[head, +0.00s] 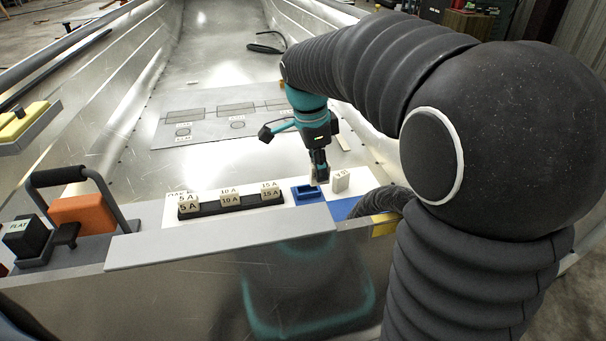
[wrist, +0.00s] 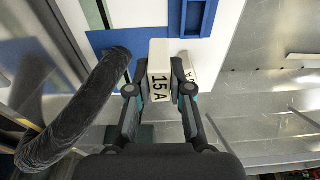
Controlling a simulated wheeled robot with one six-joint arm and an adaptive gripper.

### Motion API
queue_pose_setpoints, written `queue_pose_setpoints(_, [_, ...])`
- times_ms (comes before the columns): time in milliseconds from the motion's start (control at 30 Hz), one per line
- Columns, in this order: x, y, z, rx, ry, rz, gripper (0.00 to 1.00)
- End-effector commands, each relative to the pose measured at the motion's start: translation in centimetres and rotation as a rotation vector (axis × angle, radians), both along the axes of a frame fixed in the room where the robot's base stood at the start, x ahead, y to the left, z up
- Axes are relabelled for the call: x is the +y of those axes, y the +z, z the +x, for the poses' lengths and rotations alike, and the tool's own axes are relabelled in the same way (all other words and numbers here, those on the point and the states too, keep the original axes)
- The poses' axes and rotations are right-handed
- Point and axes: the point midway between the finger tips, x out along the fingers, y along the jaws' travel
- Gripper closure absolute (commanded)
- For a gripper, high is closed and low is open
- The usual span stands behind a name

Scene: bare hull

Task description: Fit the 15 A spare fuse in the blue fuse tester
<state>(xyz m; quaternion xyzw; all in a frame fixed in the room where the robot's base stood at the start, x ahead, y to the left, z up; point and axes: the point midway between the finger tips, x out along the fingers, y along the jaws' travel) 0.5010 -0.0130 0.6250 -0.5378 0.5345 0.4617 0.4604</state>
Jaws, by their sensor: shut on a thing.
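The 15 A fuse (wrist: 159,82) is a cream block between the fingertips of my gripper (wrist: 160,88) in the wrist view, its label facing the camera. The tester (wrist: 207,18) also shows at the top of the wrist view, ahead and to the right of the held fuse, with a dark rectangular slot. The fuse appears apart from the slot; its exact height is unclear.
A second cream block (head: 340,180) stands right of the tester. A black rack (head: 232,203) holds blocks marked 5 A, 10 A and 15 A at the left. A blue patch (head: 343,209) lies in front. An orange block (head: 82,214) and black handle stand far left.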

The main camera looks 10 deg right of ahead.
Motion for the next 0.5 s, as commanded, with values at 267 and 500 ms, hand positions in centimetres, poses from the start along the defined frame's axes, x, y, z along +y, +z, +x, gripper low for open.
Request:
queue_pose_setpoints(267, [1.0,-2.7,4.3,0.002,-0.002,0.0,1.0])
queue_pose_setpoints(500, [1.1,-3.8,4.9,0.001,-0.004,0.0,1.0])
